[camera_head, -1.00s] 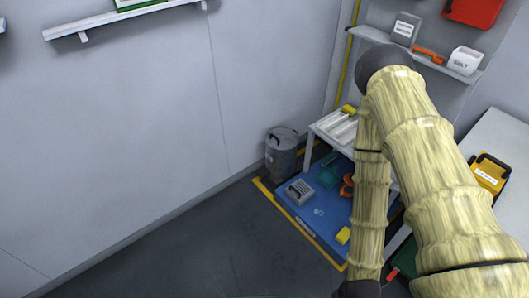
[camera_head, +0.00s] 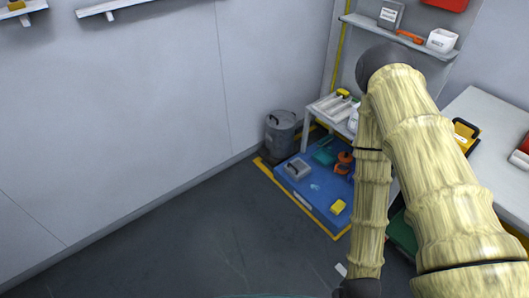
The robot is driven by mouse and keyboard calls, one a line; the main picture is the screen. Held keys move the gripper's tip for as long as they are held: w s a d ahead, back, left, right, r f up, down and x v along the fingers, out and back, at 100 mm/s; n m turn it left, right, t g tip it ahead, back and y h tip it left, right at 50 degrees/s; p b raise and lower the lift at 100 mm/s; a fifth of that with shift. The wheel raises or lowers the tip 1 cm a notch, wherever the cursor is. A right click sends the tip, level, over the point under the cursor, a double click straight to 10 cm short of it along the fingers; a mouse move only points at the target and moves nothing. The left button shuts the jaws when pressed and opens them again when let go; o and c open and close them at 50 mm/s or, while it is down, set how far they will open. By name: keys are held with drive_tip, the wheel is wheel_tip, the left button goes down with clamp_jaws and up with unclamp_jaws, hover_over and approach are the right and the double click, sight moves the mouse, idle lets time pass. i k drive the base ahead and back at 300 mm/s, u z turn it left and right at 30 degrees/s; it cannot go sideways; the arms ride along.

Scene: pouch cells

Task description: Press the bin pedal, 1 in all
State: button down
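A grey cylindrical bin (camera_head: 281,132) with a dark handle on its lid stands in the corner by the wall, left of a small white table. Its lid looks shut. The pedal cannot be made out at this size. My arm, in a pale wood-like cover, crosses the right side of the view, bent at a dark elbow. My gripper is out of view below the bottom edge, so its state is hidden.
A white table (camera_head: 307,124) stands beside the bin and a white counter (camera_head: 492,140) at the right. Grey floor (camera_head: 190,235) is clear at the left.

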sight(263, 151)
drive_tip(key=z, duration=0.1)
drive_tip(key=i, duration=1.35)
drive_tip(key=u, duration=0.7)
